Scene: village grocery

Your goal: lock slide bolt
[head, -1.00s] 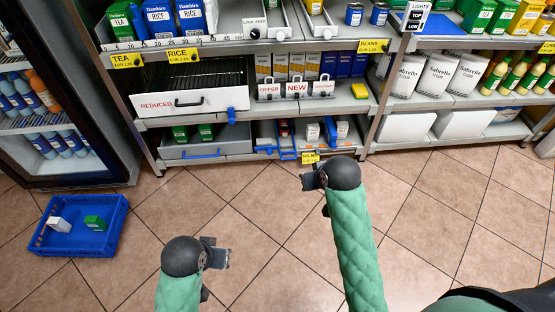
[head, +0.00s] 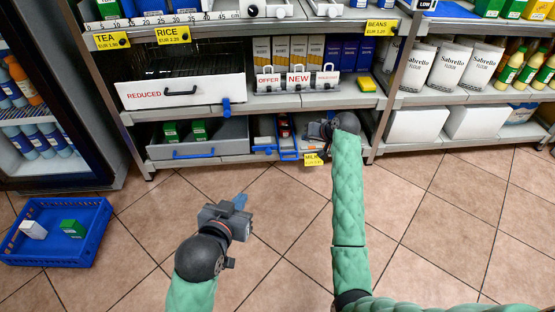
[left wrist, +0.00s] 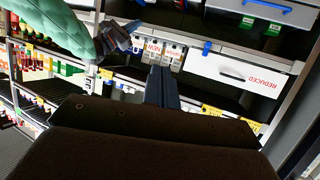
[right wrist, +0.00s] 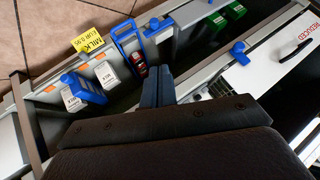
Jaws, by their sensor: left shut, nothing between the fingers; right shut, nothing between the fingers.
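No part is plainly a slide bolt; several blue fittings could be it. On the lower shelf, a blue fitting (head: 265,148) and a blue loop frame (head: 289,154) sit right of the grey drawer. The right wrist view shows this frame (right wrist: 121,34), a blue block (right wrist: 158,28) beside it and another blue piece (right wrist: 85,90). A blue knob (head: 226,108) hangs at the shelf edge above. My right gripper (head: 308,130) is shut and empty, near the lower shelf; its fingers (right wrist: 158,86) point toward the compartments. My left gripper (head: 239,203) is shut and empty, over the floor.
The grey drawer (head: 206,146) holds green boxes. Above it is the white REDUCED drawer (head: 208,90). A yellow MILK label (head: 314,159) hangs by my right gripper. A blue crate (head: 46,246) stands on the floor at left. Floor tiles between crate and shelf are clear.

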